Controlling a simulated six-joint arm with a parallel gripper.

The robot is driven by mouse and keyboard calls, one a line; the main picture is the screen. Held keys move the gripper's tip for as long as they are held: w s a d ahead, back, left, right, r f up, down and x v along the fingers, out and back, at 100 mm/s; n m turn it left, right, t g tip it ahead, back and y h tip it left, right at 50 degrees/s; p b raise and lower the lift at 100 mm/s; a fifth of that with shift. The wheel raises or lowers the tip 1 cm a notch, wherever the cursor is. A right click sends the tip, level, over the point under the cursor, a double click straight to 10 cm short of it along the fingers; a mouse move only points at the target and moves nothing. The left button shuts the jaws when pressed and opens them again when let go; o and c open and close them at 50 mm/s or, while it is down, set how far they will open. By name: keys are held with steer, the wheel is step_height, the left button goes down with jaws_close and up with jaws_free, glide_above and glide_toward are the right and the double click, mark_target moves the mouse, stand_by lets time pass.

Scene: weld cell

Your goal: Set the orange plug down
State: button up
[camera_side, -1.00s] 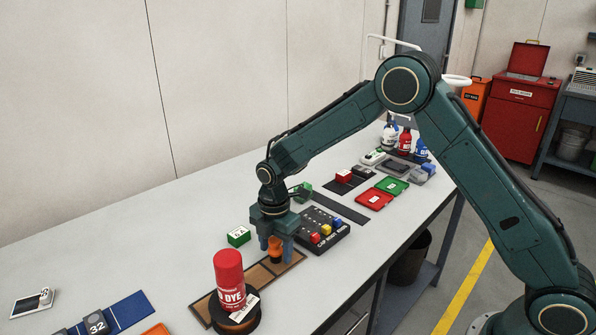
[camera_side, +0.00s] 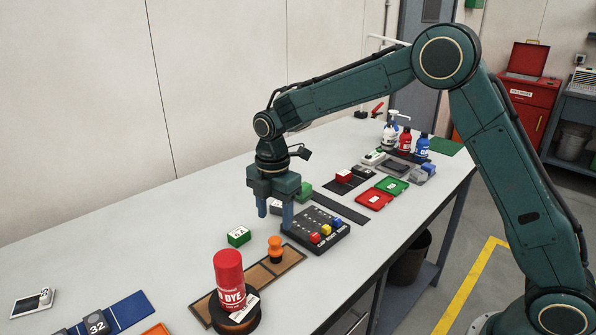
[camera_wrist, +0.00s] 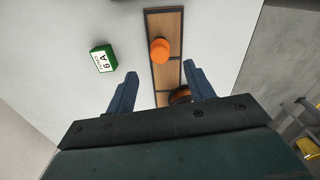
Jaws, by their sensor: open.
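The orange plug (camera_side: 275,249) stands upright on the brown board with dark-edged sections (camera_side: 291,258). In the wrist view the plug (camera_wrist: 160,50) shows from above, on the same board (camera_wrist: 163,22). My gripper (camera_side: 275,213) is open and empty, above and behind the plug in the side view, with a clear gap between them. In the wrist view its two fingers (camera_wrist: 163,92) are spread apart and the plug lies beyond their tips.
A red dye can (camera_side: 229,280) stands at the near end of the board. A green block (camera_side: 239,236) sits left of the plug. The table's left middle is clear.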

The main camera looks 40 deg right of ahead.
mark_target(279, 240)
steer(key=shift+r, duration=1.25)
steer(key=s+d+r+m+t, duration=0.1)
steer(key=s+d+r+m, duration=0.2)
steer(key=s+r+m, duration=0.4)
steer(key=s+d+r+m+t, duration=0.2)
steer(key=s+d+r+m, duration=0.1)
steer(key=s+r, duration=0.4)
steer(key=s+d+f+m+t, duration=0.2)
steer(key=s+m, duration=0.7)
steer(key=s, duration=0.9)
steer(key=shift+d+f+m, duration=0.35)
steer(key=shift+d+m, duration=0.05)
steer(key=shift+d, duration=0.1)
